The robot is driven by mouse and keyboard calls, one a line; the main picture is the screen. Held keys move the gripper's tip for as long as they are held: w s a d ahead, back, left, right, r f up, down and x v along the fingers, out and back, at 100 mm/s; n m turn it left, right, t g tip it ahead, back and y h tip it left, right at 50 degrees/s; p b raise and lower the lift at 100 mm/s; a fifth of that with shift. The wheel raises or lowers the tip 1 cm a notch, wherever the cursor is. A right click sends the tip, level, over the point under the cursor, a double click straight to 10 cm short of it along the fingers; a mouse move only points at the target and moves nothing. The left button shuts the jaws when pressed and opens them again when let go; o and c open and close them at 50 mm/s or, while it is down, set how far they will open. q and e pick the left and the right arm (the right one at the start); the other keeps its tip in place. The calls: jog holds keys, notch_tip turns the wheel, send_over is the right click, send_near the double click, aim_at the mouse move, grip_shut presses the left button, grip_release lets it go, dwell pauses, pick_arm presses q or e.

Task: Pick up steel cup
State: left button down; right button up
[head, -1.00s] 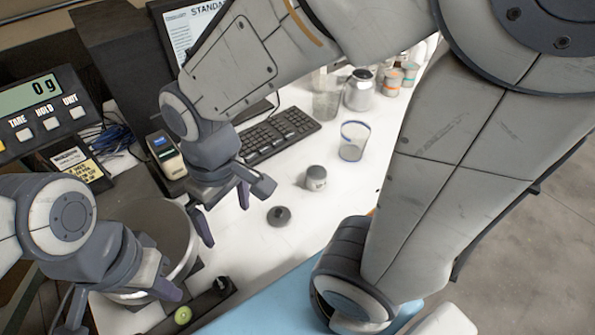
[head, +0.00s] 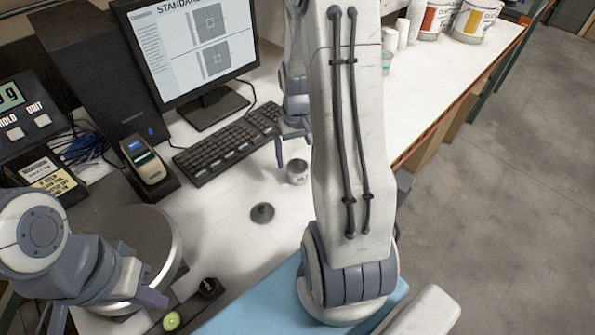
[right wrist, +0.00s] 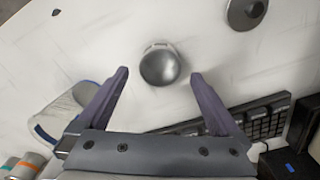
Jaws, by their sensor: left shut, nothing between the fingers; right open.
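The small steel cup (head: 298,172) stands on the white table in the head view, partly beside my right arm. In the right wrist view a round, shiny grey top, which I take as the cup (right wrist: 160,66), lies between the lines of the two fingers and a little beyond their tips. My right gripper (head: 294,142) is open and empty above and behind the cup; it also shows in the right wrist view (right wrist: 160,78). My left gripper (head: 150,298) is shut and empty at the lower left, by the round metal pan.
A dark knobbed disc (head: 263,213) lies left of the cup. The keyboard (head: 228,148) and monitor (head: 190,45) stand behind. A blue-rimmed glass (right wrist: 75,105) is near the right gripper's finger. The round metal pan (head: 160,235) is at left.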

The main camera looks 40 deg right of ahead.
aim_at(298, 170)
jog(key=shift+s+a+f, duration=0.1)
jog(key=shift+f, duration=0.5)
notch_tip(298, 170, down, 4)
jog(key=shift+s+r+p, duration=0.15)
jog(key=shift+r+p, duration=0.1)
jog(key=shift+p, duration=0.5)
jog(key=shift+f, duration=0.45)
jog(key=c, duration=1.5)
